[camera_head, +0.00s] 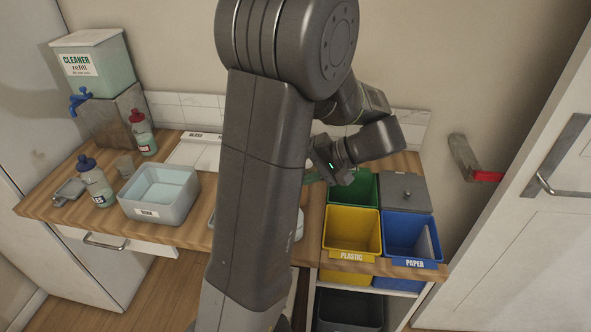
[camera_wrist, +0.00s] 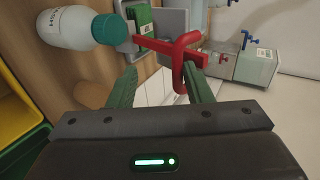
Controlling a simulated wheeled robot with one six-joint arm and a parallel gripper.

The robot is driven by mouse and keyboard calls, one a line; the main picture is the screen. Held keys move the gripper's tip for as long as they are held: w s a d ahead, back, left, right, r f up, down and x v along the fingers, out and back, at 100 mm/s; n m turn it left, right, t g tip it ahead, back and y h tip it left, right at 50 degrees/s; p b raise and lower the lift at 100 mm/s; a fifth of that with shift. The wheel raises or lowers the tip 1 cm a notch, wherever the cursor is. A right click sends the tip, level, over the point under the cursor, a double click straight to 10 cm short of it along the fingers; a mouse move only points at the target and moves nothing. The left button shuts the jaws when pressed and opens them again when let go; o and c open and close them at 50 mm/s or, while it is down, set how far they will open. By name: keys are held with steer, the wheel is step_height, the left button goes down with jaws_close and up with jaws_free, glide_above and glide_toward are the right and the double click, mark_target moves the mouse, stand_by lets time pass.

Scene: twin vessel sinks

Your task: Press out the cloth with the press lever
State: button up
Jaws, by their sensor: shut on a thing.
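My gripper (camera_wrist: 160,68) has its two green fingers apart around part of the red press lever (camera_wrist: 160,47), whose looped end lies at the right fingertip. In the head view my gripper (camera_head: 320,173) shows beside the green bin, partly behind my arm. The lever runs across to a grey fixture (camera_wrist: 172,22) on the counter. A green piece with a pale label (camera_wrist: 143,20) sits by this fixture; I cannot tell if it is the cloth. My arm hides the press area in the head view.
Yellow (camera_head: 352,232) and blue (camera_head: 411,236) bins are at right. A grey basin (camera_head: 160,190), bottles and a cleaner tank (camera_head: 92,62) stand at left. A red-ended wall bracket (camera_head: 487,177) juts out at right.

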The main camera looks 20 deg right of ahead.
steer(key=shift+d, duration=0.15)
steer(key=v, duration=1.3)
steer(key=shift+s+d+r, duration=0.2)
steer(key=shift+s, duration=0.05)
steer(key=x, duration=1.2)
steer(key=shift+w+r, duration=0.1)
steer(key=shift+w, duration=0.05)
